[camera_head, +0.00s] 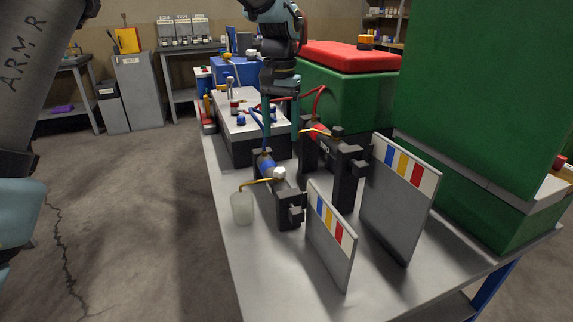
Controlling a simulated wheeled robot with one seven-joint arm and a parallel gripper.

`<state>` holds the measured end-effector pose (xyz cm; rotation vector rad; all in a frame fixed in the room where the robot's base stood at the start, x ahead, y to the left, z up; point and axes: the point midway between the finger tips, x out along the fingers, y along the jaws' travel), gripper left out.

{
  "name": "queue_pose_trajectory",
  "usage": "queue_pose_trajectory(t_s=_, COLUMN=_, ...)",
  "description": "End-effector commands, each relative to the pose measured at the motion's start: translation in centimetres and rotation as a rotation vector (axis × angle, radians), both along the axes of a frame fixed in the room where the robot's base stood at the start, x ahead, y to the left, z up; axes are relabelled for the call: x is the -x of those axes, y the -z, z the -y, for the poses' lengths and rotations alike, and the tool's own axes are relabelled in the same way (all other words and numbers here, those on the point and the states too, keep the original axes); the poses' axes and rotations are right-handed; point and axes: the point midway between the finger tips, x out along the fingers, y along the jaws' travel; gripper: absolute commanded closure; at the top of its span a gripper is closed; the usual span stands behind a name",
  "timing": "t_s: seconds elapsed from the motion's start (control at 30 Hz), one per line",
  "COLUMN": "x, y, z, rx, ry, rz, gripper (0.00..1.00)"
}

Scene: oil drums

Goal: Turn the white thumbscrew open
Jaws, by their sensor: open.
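A white thumbscrew (279,173) sits on top of a blue cylinder (266,163) held in a low black stand (287,212) near the table's left edge. A thin brass spout (256,182) runs left from beside the thumbscrew toward a translucent cup (242,208). My gripper (281,142) hangs from above with two teal fingers pointing down, spread apart and empty. In this view its fingertips are above and slightly behind the thumbscrew; the exact depth gap is hard to tell.
A taller black stand (346,178) holds a red cylinder (319,130) just right of my gripper. Two grey panels with colour stripes, one short (330,245) and one tall (398,200), stand in front. The table's front (285,285) is clear.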

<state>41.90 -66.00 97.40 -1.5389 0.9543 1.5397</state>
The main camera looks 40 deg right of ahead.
Motion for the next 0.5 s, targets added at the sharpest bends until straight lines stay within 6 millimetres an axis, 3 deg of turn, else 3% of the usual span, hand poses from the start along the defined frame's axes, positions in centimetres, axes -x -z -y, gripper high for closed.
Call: queue_pose_trajectory(t_s=0.5, x=-0.1, y=8.5, z=-0.2, rx=-0.002, ry=-0.002, rz=-0.001, gripper=0.29)
